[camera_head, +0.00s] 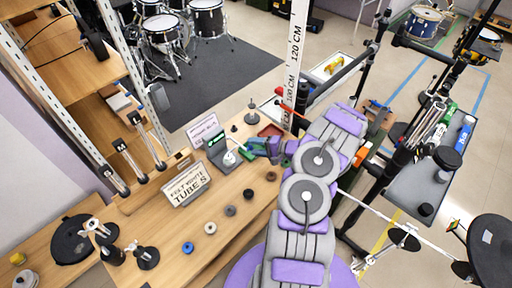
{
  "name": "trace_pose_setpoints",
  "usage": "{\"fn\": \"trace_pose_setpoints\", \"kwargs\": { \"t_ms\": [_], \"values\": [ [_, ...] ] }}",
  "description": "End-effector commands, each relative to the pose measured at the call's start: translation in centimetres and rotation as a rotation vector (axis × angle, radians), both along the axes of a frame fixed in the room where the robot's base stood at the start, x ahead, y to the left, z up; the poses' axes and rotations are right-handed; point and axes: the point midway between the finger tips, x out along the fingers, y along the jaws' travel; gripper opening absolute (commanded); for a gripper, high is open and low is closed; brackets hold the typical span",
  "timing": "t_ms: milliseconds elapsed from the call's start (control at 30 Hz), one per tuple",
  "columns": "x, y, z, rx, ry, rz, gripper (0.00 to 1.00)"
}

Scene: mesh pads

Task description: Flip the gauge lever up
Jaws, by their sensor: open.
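A small grey device with a dark, green-lit screen (217,141) stands on the wooden table; I take it to be the gauge. A round white part (229,158) shows at its lower front. The lever is too small to make out, so I cannot tell its position. My gripper (247,151) is open, just right of the device, with its green and purple fingers pointing left toward it. The frame does not show whether a finger touches the device. My purple and grey arm reaches in from the lower right and hides part of the table's right side.
A lettered box (187,186) stands left of the device, with a sign (203,129) behind it. Several small rings, one of them blue (188,248), lie on the front of the wooden table (150,220). A tall white measuring post (297,50) rises behind my gripper.

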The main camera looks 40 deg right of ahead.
Motion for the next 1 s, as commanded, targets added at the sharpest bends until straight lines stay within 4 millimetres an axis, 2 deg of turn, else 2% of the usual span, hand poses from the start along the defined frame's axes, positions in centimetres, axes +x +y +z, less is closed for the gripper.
{"fn": "trace_pose_setpoints", "kwargs": {
  "t_ms": [167, 733, 1000],
  "values": [
    [0.02, 0.58, 0.26, -0.007, 0.000, 0.001, 0.54],
    [-0.01, -0.15, 0.04, -0.001, 0.000, -0.002, 0.00],
    [-0.02, -0.30, 0.09, -0.003, -0.001, -0.005, 0.00]
  ]
}}
